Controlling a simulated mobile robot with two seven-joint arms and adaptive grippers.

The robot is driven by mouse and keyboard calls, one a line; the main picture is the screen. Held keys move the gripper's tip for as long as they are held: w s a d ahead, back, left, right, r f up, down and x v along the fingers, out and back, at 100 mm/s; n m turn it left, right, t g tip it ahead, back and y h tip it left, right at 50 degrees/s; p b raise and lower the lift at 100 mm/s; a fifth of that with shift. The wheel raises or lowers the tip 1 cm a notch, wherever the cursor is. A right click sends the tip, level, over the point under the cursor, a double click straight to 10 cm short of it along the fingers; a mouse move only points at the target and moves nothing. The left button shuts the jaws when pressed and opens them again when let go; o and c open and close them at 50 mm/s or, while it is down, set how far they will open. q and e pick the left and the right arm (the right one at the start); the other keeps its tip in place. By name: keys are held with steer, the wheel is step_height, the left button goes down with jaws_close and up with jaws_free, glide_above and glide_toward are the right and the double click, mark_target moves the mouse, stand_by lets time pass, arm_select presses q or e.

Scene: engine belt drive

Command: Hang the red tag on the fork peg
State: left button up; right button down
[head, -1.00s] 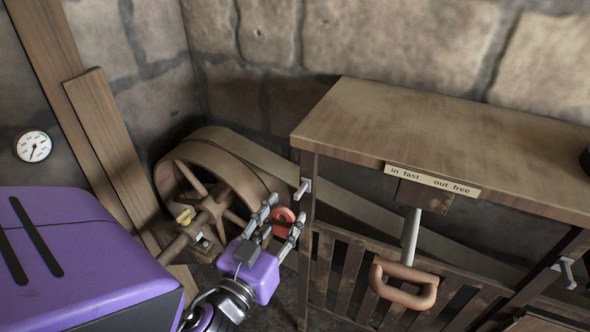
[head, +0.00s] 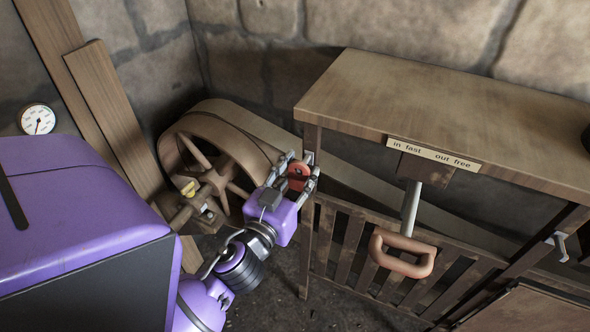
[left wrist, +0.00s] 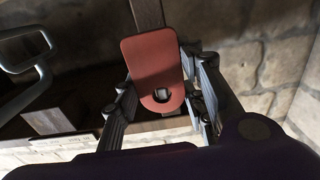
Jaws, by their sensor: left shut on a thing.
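The red tag (head: 298,182) is a small rounded plate with a hole near one end. My left gripper (head: 299,168) is shut on it, beside the left post of the wooden bench. In the left wrist view the tag (left wrist: 152,62) lies between the fingers (left wrist: 163,100), and a small light metal piece shows in its hole. The pale peg (head: 308,157) on the left post is right by the tag and partly hidden by the fingers. I cannot tell whether the peg passes through the hole. My right gripper is not in view.
A spoked belt wheel (head: 206,160) stands behind and left of the gripper. The wooden bench (head: 440,110) is on the right, with a lever handle (head: 403,252) hanging in front. Another pale bracket (head: 561,243) is on the right post. A round gauge (head: 37,119) is at far left.

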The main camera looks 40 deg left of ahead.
arm_select(q)
steer(key=shift+x, duration=1.1)
steer(key=shift+w+a+f, duration=0.1)
steer(key=shift+w, duration=0.35)
steer(key=shift+p, duration=0.3)
steer(key=shift+w, duration=0.1)
steer(key=o, duration=1)
